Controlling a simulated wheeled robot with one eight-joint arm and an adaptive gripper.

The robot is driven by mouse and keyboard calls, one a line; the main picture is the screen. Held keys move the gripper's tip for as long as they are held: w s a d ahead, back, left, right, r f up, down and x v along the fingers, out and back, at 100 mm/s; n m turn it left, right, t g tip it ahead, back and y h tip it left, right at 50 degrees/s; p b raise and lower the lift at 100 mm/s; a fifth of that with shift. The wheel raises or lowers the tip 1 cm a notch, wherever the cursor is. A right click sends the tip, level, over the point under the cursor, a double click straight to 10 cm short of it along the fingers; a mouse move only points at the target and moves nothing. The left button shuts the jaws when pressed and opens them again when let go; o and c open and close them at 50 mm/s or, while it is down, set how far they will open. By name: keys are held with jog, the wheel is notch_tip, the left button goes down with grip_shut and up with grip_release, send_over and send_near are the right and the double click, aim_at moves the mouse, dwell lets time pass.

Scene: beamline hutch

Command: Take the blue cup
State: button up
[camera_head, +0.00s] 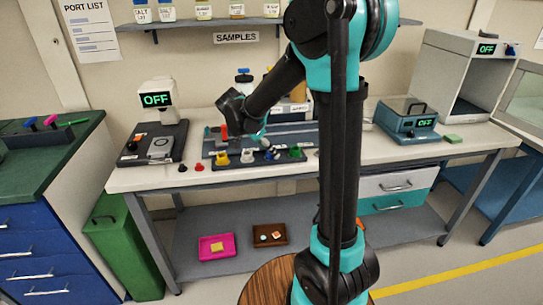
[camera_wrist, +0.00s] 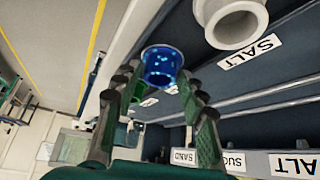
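The blue cup (camera_wrist: 162,68) shows in the wrist view, its round rim toward the camera, between and just beyond my fingertips. My gripper (camera_wrist: 157,82) is open, with the two fingers apart. The right finger looks close to the cup's side; I cannot tell whether it touches. In the head view my gripper (camera_head: 258,136) points down over the rack on the bench, and the blue cup is small there, in the row between the white cup (camera_head: 247,156) and the green cup (camera_head: 295,152).
The white cup (camera_wrist: 237,22) stands close to the blue one by a SALT label. A yellow cup (camera_head: 222,158) is at the row's left end. A scale (camera_head: 157,140) stands left on the bench (camera_head: 355,165), and a teal device (camera_head: 408,122) to the right. A sample shelf hangs above.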

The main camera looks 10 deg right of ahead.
grip_shut()
jog(key=shift+r, duration=0.1)
